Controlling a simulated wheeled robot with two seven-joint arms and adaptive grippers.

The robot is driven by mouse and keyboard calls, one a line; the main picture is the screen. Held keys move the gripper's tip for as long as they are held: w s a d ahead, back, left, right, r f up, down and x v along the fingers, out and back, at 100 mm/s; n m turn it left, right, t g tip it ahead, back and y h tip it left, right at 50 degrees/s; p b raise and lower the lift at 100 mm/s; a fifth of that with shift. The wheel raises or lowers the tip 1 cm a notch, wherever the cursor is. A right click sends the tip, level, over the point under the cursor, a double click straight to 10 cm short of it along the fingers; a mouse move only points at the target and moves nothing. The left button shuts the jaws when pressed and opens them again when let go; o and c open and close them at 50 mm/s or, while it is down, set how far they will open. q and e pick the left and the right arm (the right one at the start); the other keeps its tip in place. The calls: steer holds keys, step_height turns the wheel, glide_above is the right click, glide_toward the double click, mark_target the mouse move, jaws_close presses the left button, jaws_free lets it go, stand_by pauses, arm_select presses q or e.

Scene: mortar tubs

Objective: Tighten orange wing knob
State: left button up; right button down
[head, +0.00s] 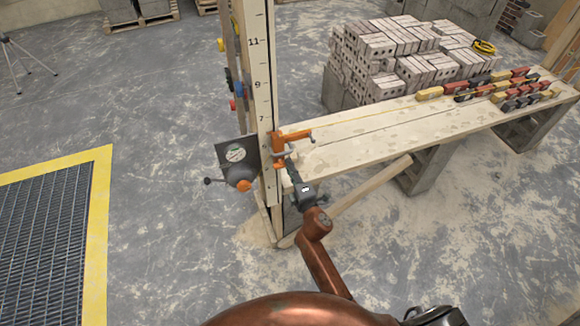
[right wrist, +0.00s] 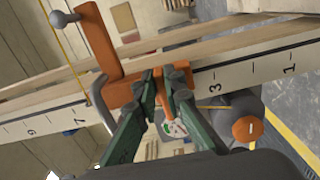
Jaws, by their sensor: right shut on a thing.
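An orange clamp (head: 280,143) sits on the tall graduated staff (head: 258,70), with an orange arm reaching to the right. It is large in the right wrist view (right wrist: 97,40), with a grey ball-ended bar. The orange wing knob (head: 279,164) is at the clamp's lower part, mostly hidden by my fingers. My right gripper (head: 287,168) is shut on it. In the right wrist view, the green and dark fingers (right wrist: 166,82) close in beside the clamp and the staff's marked face. My left gripper is not in view.
A grey device with an orange cap (head: 243,185) and a dark plate hangs just left of the staff. The plank bench (head: 345,135) runs right, carrying coloured tools (head: 500,88). Blocks (head: 375,50) are stacked behind. Yellow-edged grating (head: 98,220) lies left; floor between is clear.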

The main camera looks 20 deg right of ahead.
steer(key=shift+a+r, duration=0.25)
steer(key=shift+r, duration=0.15)
steer(key=c, duration=2.1)
jaws_free()
steer(key=shift+o, duration=0.4)
steer(key=shift+f, duration=0.15)
steer(key=s, duration=1.2)
steer(key=shift+d, duration=0.15)
